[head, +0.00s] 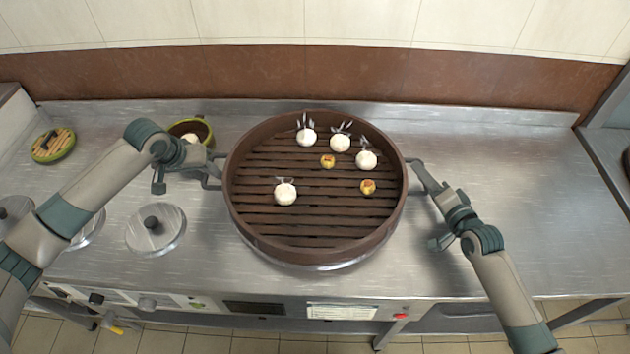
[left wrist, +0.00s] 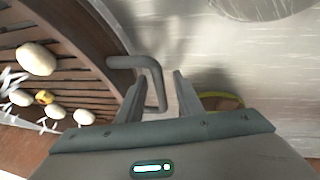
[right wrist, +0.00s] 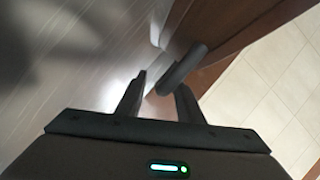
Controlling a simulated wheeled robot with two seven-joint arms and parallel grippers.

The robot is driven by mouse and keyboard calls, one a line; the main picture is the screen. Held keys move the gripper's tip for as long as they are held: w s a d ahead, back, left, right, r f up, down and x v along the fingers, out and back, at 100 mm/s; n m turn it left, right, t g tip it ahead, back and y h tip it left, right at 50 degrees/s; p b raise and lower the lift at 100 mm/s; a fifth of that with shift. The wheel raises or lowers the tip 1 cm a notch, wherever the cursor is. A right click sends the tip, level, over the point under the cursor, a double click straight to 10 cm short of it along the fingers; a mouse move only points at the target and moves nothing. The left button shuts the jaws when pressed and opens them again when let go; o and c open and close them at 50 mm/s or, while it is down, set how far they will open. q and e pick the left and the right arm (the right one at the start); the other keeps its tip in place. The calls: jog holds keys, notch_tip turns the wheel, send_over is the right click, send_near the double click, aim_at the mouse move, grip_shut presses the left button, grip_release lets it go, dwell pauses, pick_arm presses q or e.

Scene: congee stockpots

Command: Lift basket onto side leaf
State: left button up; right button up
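The basket (head: 315,235) is a large round brown steamer with a slatted floor. It sits level over a metal rim that shows below its front edge. It holds several white buns and two small yellow pieces. My left gripper (head: 212,170) is at its left handle. In the left wrist view the grey handle (left wrist: 152,66) stands between the parted fingers. My right gripper (head: 422,180) is at the right handle (head: 416,163). In the right wrist view this handle (right wrist: 184,68) reaches between the open fingertips. The bare right part of the steel counter (head: 540,210) appears to be the side leaf.
A green bowl (head: 205,122) with a bun stands behind my left gripper. A metal lid (head: 170,240) with a black knob lies front left, with other lids further left. A small green slatted basket (head: 53,145) is at the far left. The counter right of the basket is clear.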

pick_arm(q)
grip_shut()
pick_arm(e)
grip_shut()
dwell(0.9)
pick_arm(q)
jog(key=shift+w+r, duration=0.15)
jog(key=shift+r, duration=0.05)
pick_arm(e)
jog(key=shift+w+r, duration=0.1)
jog(key=shift+r, duration=0.15)
